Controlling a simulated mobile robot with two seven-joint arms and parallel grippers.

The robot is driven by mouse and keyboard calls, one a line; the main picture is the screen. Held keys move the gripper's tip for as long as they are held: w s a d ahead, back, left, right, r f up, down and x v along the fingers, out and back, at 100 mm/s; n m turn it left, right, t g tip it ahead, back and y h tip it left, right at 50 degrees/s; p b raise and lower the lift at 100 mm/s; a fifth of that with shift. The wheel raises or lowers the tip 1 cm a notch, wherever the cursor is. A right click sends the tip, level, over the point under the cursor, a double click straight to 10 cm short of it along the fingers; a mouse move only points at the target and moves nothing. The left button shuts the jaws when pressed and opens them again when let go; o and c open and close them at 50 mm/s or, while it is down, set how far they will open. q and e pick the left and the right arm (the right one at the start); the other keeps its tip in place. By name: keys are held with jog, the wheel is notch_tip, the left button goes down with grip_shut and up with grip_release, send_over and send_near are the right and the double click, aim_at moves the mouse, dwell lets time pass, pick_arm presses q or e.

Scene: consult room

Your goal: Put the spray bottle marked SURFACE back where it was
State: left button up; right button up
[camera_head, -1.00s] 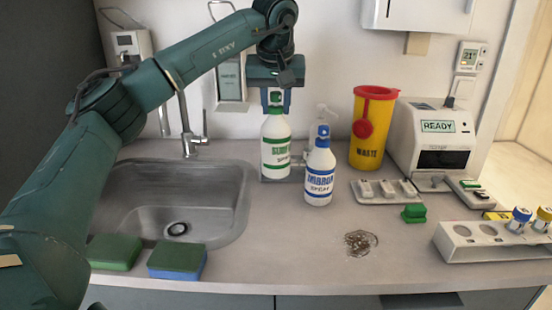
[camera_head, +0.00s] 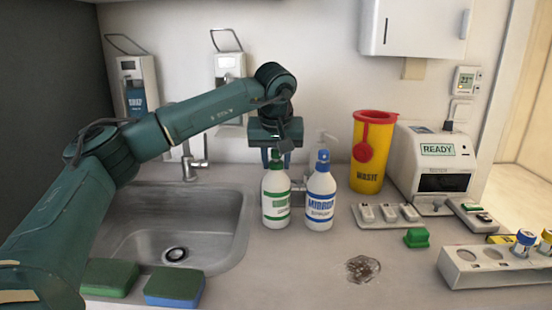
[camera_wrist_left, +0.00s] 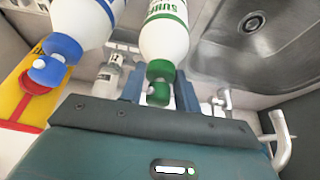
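The spray bottle with the green label, cap and collar (camera_head: 276,205) stands upright, its base about level with that of the blue MIRROR bottle (camera_head: 320,202) close at its right. Its label is only partly legible. My left gripper (camera_head: 277,158) points down from above, its two fingers on either side of the green top. Whether the base touches the counter is hard to tell. My right gripper is not in view.
The sink (camera_head: 222,235) lies left of the bottles, with two sponges (camera_head: 174,287) at its front edge. A clear pump bottle (camera_head: 327,140) is behind the MIRROR bottle. A yellow waste bin (camera_head: 368,172) stands to the right.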

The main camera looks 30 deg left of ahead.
pick_arm(q)
jog(key=o, duration=0.4)
jog(key=v, duration=1.2)
jog(key=shift+r+p, duration=0.2)
jog(key=shift+p, duration=0.1)
jog(key=shift+f, duration=0.1)
